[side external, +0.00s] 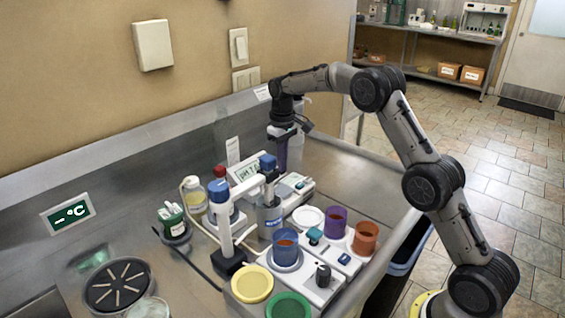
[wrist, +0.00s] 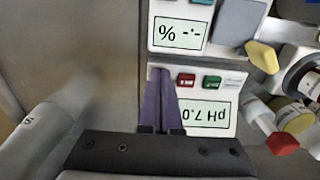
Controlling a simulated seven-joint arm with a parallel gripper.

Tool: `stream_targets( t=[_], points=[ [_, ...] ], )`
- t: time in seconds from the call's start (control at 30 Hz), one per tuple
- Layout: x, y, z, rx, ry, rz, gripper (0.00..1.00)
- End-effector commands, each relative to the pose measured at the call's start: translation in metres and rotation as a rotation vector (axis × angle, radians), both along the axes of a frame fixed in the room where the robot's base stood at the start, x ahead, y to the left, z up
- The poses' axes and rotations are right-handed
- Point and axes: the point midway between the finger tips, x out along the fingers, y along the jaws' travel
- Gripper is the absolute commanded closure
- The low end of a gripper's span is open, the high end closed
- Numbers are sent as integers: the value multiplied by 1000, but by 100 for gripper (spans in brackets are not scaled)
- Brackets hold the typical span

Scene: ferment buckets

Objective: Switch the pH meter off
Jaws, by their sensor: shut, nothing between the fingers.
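The pH meter is a white box whose display (wrist: 208,116) reads "pH 7.0", upside down in the wrist view. Its display (side external: 244,172) also shows in the side view, partly behind bottles and a stand. A red button (wrist: 187,79) and a green button (wrist: 211,82) sit side by side on the meter, with a small pale label beside the green one. My gripper (wrist: 160,74) is shut and empty, its purple fingers pointing beside the red button. In the side view, my gripper (side external: 282,165) hangs downward behind the meter area. I cannot tell whether the fingertips touch the meter.
A second white device with a "-.- %" display (wrist: 180,34) sits beside the meter. Capped bottles, one red-topped (wrist: 282,143), crowd the right of the wrist view. Colored cups, including a purple one (side external: 335,221), stand in front. Bare steel counter (side external: 345,175) lies to the right.

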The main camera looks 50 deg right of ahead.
Motion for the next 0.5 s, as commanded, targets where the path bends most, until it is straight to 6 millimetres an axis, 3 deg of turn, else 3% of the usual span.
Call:
stream_targets(
  t=[0.5],
  points=[
    [0, 0, -8, 1, 4, 0, 100]
  ],
)
